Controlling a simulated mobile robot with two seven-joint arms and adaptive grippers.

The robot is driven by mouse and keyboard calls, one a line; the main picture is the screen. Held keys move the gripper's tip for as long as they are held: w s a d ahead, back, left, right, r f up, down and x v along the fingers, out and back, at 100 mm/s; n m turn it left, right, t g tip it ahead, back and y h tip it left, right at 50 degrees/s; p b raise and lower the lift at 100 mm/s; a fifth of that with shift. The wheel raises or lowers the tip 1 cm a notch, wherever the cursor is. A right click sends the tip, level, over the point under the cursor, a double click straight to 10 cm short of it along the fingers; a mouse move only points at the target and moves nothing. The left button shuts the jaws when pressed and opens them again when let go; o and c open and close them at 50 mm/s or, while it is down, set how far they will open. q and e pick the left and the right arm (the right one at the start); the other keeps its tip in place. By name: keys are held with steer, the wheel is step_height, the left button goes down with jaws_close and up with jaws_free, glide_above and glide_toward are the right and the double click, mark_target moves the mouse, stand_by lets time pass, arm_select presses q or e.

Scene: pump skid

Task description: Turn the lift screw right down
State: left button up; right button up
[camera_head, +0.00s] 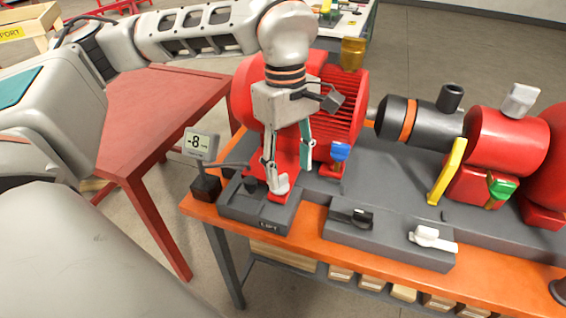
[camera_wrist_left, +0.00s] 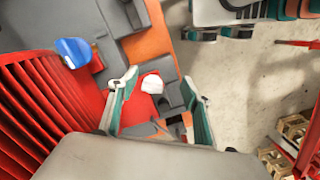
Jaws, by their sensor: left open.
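The grey block marked LIFT (camera_head: 262,222) stands at the left end of the orange-edged bench. On it is a white knob (camera_head: 281,185) over a red part, which I take to be the lift screw. My left gripper (camera_head: 288,172) points down over this block, open, one finger in front of the knob and the other behind to the right. In the left wrist view the white knob (camera_wrist_left: 152,83) shows between the two spread fingers of the gripper (camera_wrist_left: 162,88). I cannot tell whether a finger touches it. My right gripper is not in view.
A small display (camera_head: 200,144) left of the block reads -8. The red finned motor (camera_head: 345,105) stands close behind the gripper, with a blue knob (camera_head: 340,151) at its foot. A second grey block (camera_head: 390,238) with black and white levers lies to the right.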

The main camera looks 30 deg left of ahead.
mark_target(280, 179)
arm_select(q)
steer(key=shift+t+y, duration=0.3)
steer(key=shift+y, duration=0.1)
steer(key=a, duration=0.1)
steer(key=w+a+r, duration=0.1)
steer(key=a, duration=0.1)
steer(key=shift+w+a+r, duration=0.2)
steer(key=shift+w+r, duration=0.1)
steer(key=shift+w+a+f, duration=0.1)
steer(key=shift+a+f, duration=0.05)
steer(key=shift+a, duration=0.05)
step_height(280, 179, down, 7)
steer(key=shift+d+f+b, duration=0.1)
steer(key=shift+f+b, duration=0.05)
steer(key=shift+b, duration=0.15)
steer(key=shift+c, duration=0.5)
steer(key=c, duration=1)
